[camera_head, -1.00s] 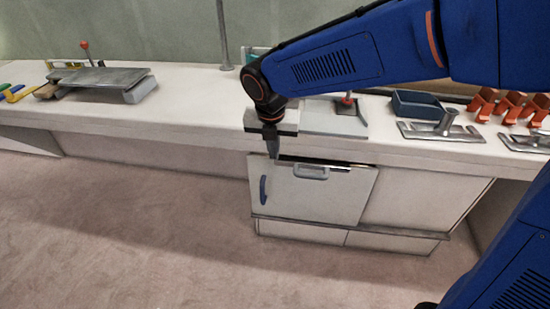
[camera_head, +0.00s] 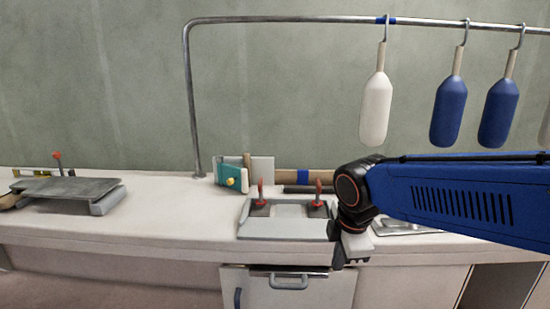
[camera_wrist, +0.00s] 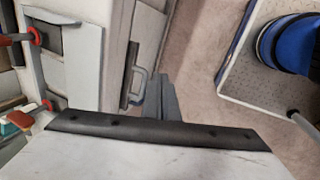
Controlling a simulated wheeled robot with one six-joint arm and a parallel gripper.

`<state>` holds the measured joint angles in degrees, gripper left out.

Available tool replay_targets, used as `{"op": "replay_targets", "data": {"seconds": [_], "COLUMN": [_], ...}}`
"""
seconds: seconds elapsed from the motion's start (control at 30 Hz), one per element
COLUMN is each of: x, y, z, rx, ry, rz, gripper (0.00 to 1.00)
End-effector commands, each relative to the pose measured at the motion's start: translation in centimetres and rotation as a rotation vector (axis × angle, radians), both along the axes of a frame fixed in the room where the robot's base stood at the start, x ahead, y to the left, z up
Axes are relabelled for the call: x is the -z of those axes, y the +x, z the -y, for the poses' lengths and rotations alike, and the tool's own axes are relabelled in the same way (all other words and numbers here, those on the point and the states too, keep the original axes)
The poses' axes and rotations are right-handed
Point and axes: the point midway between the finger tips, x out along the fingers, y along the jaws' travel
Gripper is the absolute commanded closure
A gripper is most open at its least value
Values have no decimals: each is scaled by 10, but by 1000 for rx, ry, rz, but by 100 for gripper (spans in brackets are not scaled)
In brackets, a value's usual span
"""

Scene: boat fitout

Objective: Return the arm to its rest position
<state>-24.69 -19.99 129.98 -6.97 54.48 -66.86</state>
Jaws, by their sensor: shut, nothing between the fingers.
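My blue arm reaches in from the right in the head view. My gripper (camera_head: 340,264) points down, shut and empty, in front of the counter's front edge. It is above and to the right of the handle of the white cabinet door (camera_head: 318,290). In the wrist view the shut fingers of my gripper (camera_wrist: 166,97) show beside the cabinet's grey handle (camera_wrist: 138,82), with the floor beyond. The fingers appear clear of the cabinet, and nothing is held.
A grey fixture (camera_head: 285,229) with red-handled clamps lies on the counter (camera_head: 150,222), behind and left of my gripper. A teal block (camera_head: 230,176) stands behind it. Fenders, one white (camera_head: 376,108) and others blue (camera_head: 449,110), hang from a rail (camera_head: 290,19).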

Motion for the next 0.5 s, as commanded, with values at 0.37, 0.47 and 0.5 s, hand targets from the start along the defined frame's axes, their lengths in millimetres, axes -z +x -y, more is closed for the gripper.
{"op": "replay_targets", "data": {"seconds": [0.37,0.47,0.5], "x": [4,9,11], "y": [-76,-97,-105], "z": [96,113,118], "rx": [858,1076,1157], "ry": [285,365,395], "rz": [41,53,57], "gripper": [100,100,100]}}
